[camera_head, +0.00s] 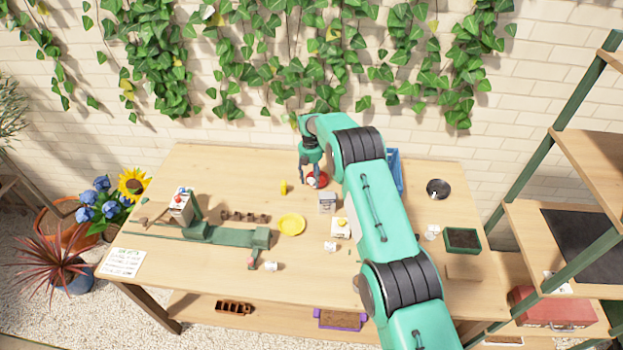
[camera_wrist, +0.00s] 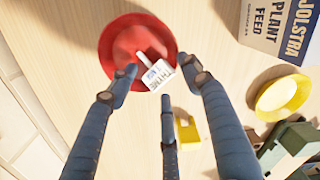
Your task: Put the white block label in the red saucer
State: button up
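The red saucer (camera_head: 322,181) is at the back of the table; it also shows in the wrist view (camera_wrist: 122,45). The white block label (camera_wrist: 158,74), with dark print and a narrow stem, is over the near right part of the saucer and seems to rest in it, tilted in the picture. My gripper (camera_wrist: 160,82) points at the label with its three fingers spread apart. No finger clearly presses on the label. In the head view my gripper (camera_head: 312,182) is right at the saucer and partly covers it.
A yellow saucer (camera_head: 292,225), a small yellow object (camera_head: 283,187) and a plant feed box (camera_wrist: 275,28) are near the red saucer. A blue crate (camera_head: 396,172) is behind my arm. A black dish (camera_head: 438,188) and a dark green tray (camera_head: 462,253) stand at the right.

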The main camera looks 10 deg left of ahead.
aim_at(311, 179)
jog(key=shift+p, duration=0.3)
jog(key=shift+r, duration=0.15)
notch_tip(311, 179, up, 14)
jog(key=shift+w+a+f, duration=0.15)
jog(key=shift+w+f, duration=0.1)
jog(key=shift+w, duration=0.1)
dwell(0.4)
jog(key=shift+r, duration=0.1)
dwell(0.8)
